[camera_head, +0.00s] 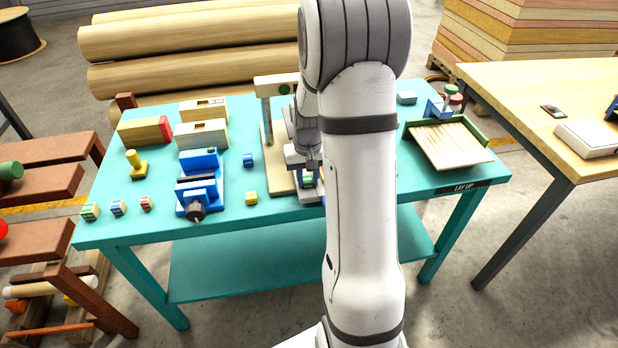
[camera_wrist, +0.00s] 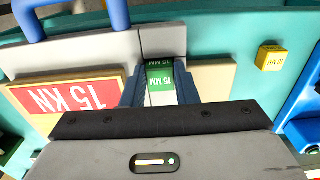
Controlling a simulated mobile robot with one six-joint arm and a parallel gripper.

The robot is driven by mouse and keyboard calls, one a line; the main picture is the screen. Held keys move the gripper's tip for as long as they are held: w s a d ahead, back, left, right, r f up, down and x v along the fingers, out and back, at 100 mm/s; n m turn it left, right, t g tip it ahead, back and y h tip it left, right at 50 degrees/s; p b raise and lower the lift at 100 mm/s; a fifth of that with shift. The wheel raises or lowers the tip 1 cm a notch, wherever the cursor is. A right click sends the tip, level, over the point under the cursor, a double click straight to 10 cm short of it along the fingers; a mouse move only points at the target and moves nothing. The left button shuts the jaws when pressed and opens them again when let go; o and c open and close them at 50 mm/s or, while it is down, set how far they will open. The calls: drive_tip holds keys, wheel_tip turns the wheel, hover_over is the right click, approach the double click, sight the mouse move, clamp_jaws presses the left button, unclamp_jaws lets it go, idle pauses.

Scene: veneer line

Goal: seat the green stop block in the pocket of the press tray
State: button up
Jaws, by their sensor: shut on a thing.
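The green stop block (camera_wrist: 160,77), marked 15 MM, sits between the two fingers of my gripper (camera_wrist: 160,92) in the wrist view. My gripper (camera_head: 306,178) is shut on it, low over the front of the wooden press, and a bit of the green block (camera_head: 308,182) shows in the head view. The grey press tray (camera_wrist: 95,52) with a blue handle lies right at the block in the wrist view. In the head view only a little of the tray (camera_head: 312,199) shows beside my arm. The pocket is hidden, and I cannot tell whether the block is inside it.
The wooden press (camera_head: 268,130) stands on the teal table (camera_head: 235,225); its red 15 KN plate (camera_wrist: 72,95) is close to my gripper. A yellow cube (camera_head: 251,198), a blue cube (camera_head: 249,160) and a blue vise (camera_head: 198,185) are to the left. My arm hides much of the table's middle.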

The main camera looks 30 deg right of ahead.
sight(308, 181)
drive_tip(key=shift+s+a+f, duration=0.1)
drive_tip(key=shift+s+f, duration=0.25)
drive_tip(key=shift+f, duration=0.25)
drive_tip(key=o, duration=0.8)
drive_tip(key=shift+c, duration=0.2)
drive_tip(key=shift+o, duration=1)
drive_tip(key=shift+r, duration=0.1)
drive_tip(key=shift+o, duration=0.3)
wheel_tip(308, 181, up, 13)
drive_tip(key=shift+w+p, duration=0.3)
drive_tip(key=shift+p, duration=0.1)
drive_tip(key=s+a+r+n+t, duration=0.1)
drive_tip(key=s+a+r, duration=0.1)
drive_tip(key=s+a, duration=0.5)
drive_tip(key=s+a+r+n+t, duration=0.1)
drive_tip(key=s+a+n, duration=0.1)
drive_tip(key=s+a, duration=0.4)
drive_tip(key=s, duration=0.5)
drive_tip(key=shift+s+a+r, duration=0.35)
drive_tip(key=shift+s+r, duration=0.05)
